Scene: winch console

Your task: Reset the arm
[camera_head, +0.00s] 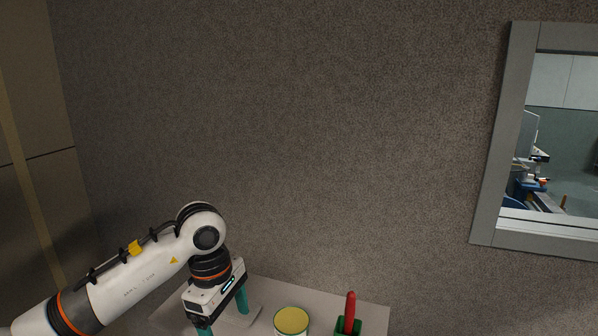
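My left arm comes in from the lower left, and its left gripper (224,309) points down over the left part of the console top (372,314). Its two teal fingers stand well apart, with nothing seen between them; one fingertip is cut off by the bottom edge. To its right is a round yellow-topped piece with a pale side (291,321). Further right a red upright lever (349,310) rises from a green base (346,327). The gripper is apart from both. My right gripper is not in view.
A rough grey wall (300,140) stands right behind the console. A grey-framed window (489,170) is at the right, with a room beyond it. A brown panelled wall (40,130) is at the left. The space above the console is clear.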

